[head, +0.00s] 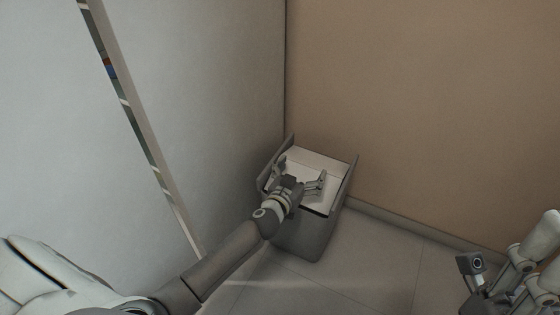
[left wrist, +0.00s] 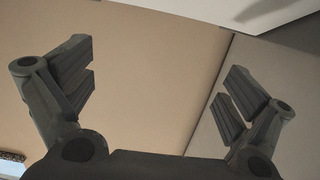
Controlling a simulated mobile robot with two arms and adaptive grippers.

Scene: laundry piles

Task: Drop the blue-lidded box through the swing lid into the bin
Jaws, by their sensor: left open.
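The grey bin (head: 303,238) stands on the floor in the corner, with a pale swing lid (head: 325,161) between its raised sides. My left gripper (head: 301,169) is over the lid, its fingers spread wide with nothing between them. In the left wrist view the two dark fingers (left wrist: 160,85) are also apart and empty. Whether the fingers touch the lid I cannot tell. The blue-lidded box is in neither view; the bin's inside is hidden. My right gripper (head: 490,292) shows only in part at the lower right edge, and its fingers are not clear.
A pale grey wall (head: 215,95) rises close to the left of the bin, and a tan wall (head: 430,110) stands behind it. A narrow gap in the left wall shows coloured things beyond. The tiled floor (head: 375,265) right of the bin is clear.

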